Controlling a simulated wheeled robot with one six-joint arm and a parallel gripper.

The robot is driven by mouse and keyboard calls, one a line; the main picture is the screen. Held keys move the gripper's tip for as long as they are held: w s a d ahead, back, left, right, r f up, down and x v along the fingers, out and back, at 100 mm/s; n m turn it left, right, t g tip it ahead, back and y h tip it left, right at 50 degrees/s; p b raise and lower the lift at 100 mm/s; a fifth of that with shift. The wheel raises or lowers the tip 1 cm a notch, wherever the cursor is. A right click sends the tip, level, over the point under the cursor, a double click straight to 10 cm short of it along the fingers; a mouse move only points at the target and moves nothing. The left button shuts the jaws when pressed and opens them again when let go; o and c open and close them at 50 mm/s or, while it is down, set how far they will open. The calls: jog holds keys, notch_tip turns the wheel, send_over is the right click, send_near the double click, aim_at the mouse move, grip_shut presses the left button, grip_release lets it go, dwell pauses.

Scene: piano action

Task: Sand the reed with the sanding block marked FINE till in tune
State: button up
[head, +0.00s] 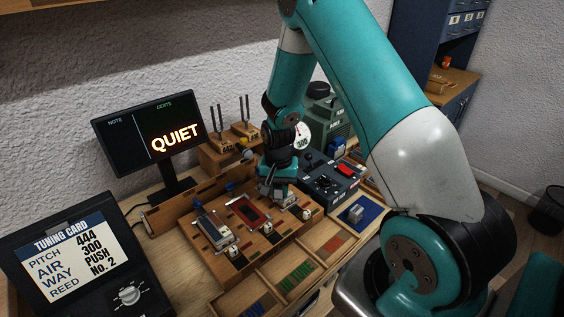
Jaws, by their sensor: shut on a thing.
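My gripper (276,190) points down over the right part of a wooden board (205,262). It is shut on a small greyish thing, mostly hidden by the jaws; I cannot read any marking on it. On the board, left of my gripper, lie a silver-grey plate (213,228) and a dark plate with a red frame (248,211). I cannot tell which reed is which. A tuning card screen (66,250) reads pitch 444, air 300, way push, reed No. 2. The tuner display (150,133) reads QUIET. A round dial (302,136) shows 300.
A grey block (356,212) sits on a blue mat at right. Trays with green strips (296,275) and red strips (334,243) lie in front of the board. Tuning forks (244,110) stand behind it. A dark control box with a red switch (345,170) is right of my gripper.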

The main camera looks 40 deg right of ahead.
jog(key=shift+d, duration=1)
jog(key=shift+a, duration=1.1)
jog(key=shift+r+p, duration=2.95)
jog(key=shift+r, duration=1.15)
dwell(1.0)
